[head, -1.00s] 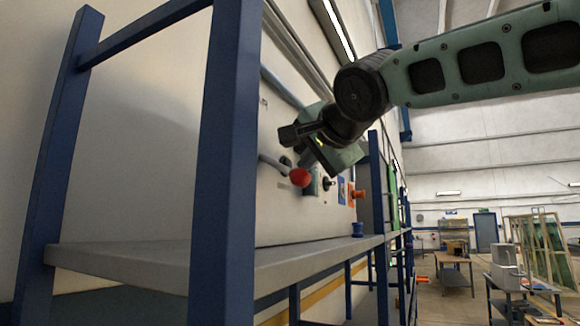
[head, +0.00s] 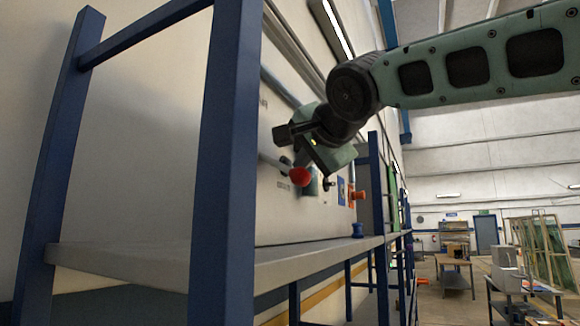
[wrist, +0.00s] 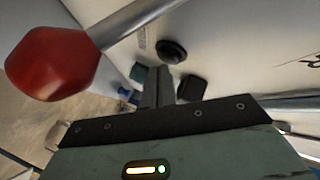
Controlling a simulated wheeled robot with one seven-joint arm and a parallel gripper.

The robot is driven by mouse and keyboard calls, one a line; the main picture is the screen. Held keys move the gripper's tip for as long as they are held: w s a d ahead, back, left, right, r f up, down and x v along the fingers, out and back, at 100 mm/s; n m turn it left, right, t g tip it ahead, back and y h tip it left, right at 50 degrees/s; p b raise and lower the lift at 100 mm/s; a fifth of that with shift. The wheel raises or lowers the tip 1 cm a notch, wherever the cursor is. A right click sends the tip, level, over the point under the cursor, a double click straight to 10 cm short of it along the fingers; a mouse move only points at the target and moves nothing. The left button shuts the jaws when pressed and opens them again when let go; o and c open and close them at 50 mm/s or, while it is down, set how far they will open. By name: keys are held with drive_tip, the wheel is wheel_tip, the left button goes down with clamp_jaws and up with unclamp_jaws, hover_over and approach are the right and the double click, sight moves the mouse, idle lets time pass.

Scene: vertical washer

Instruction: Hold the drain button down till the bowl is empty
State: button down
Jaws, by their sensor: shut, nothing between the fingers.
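My gripper (wrist: 158,72) shows in the wrist view as shut fingers pointing up at a pale panel. A round black button-like part (wrist: 172,50) is on the panel just past the fingertips; I cannot tell whether they touch it or whether it is the drain button. In the head view my gripper (head: 303,162) is beside the panel, its tips partly hidden by a red knob (head: 300,176). The red knob (wrist: 50,65) sits on a metal lever at the left of the wrist view. I cannot identify the bowl in either view.
A dark square part (wrist: 192,87) is right of the fingers. A black knob (head: 327,184) and an orange-red part (head: 361,195) lie farther along the panel. A blue post (head: 224,160) and a grey shelf (head: 300,258) stand before the panel.

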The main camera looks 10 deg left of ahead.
drive_tip(key=shift+w+a, duration=0.15)
drive_tip(key=shift+a, duration=0.35)
idle(1.9)
drive_tip(key=shift+d, duration=0.1)
idle(1.9)
drive_tip(key=shift+s+d+b, duration=0.35)
drive_tip(key=shift+d+b, duration=0.25)
drive_tip(key=shift+d, duration=0.2)
drive_tip(key=shift+d, duration=0.15)
drive_tip(key=d, duration=0.1)
drive_tip(key=s+d+b, duration=0.1)
drive_tip(key=d, duration=0.2)
drive_tip(key=shift+s+d+b, duration=0.2)
drive_tip(key=shift+s+b, duration=0.1)
idle(0.8)
